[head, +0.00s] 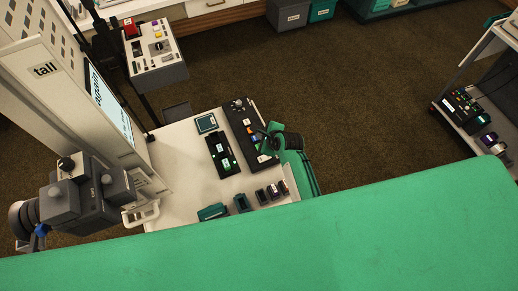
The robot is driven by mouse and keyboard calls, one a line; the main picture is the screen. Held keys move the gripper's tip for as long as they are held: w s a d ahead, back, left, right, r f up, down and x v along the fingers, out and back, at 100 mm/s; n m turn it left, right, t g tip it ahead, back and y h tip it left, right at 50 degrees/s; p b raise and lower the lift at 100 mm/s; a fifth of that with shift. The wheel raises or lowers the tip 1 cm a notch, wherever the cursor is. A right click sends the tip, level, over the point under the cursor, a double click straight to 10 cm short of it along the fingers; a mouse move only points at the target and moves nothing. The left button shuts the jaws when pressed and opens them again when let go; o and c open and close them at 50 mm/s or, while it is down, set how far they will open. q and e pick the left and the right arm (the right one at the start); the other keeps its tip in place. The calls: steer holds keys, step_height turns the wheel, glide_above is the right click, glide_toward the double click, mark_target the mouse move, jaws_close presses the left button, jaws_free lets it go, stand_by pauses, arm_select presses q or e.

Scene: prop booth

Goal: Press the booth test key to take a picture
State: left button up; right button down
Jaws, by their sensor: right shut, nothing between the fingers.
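A long dark button console (240,122) lies on the white table (180,150), with a knob at its far end and small coloured keys along it. My right gripper (268,143) is shut and empty, over the console's right side, and it hides part of the keys. I cannot tell whether its fingertips touch a key, or which key is the test key. The tall white booth (45,85) with a lit screen (110,105) stands at the left. My left gripper is not in view.
A second dark box (222,155) and a small teal box (206,123) lie left of the console. Several small devices (270,192) line the near edge. A grey control box with a red switch (131,28) stands behind.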

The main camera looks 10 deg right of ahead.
step_height(320, 180, down, 4)
steer(key=b, duration=0.3)
steer(key=shift+r, duration=0.2)
steer(key=shift+f+b, duration=0.5)
steer(key=shift+f, duration=0.6)
steer(key=shift+f, duration=0.15)
stand_by(0.7)
steer(key=shift+f, duration=0.2)
steer(key=shift+f, duration=0.45)
stand_by(0.5)
steer(key=shift+r, duration=0.1)
steer(key=shift+r+p, duration=0.75)
steer(key=shift+p, duration=0.25)
